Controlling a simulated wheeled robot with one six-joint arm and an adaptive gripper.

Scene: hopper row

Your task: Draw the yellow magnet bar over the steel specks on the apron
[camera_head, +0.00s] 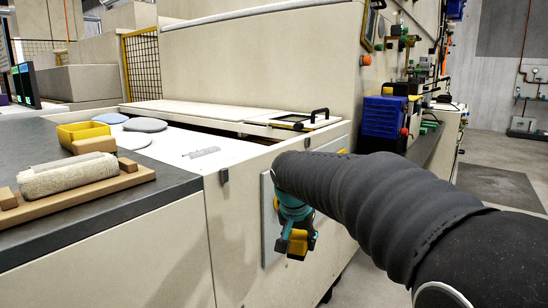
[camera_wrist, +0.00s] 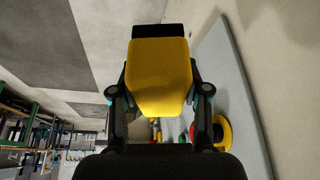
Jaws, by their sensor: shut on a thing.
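The yellow magnet bar (camera_wrist: 160,75), with a dark end, sits between the two fingers of my gripper (camera_wrist: 158,92) in the wrist view. My gripper is shut on it. In the head view my gripper (camera_head: 297,238) hangs low in front of the cabinet, below and right of the apron. A yellow part, apparently the bar (camera_head: 298,243), shows at its end, partly hidden by the gripper. The pale apron (camera_head: 168,153) lies behind the dark counter. A small grey speckled patch (camera_head: 201,153), apparently the steel specks, lies on it, apart from the bar.
A pale board (camera_head: 267,215) is on the cabinet front close behind my gripper; red and yellow round items (camera_wrist: 221,132) show by it. A yellow bin (camera_head: 82,131) and round pads (camera_head: 145,125) stand behind.

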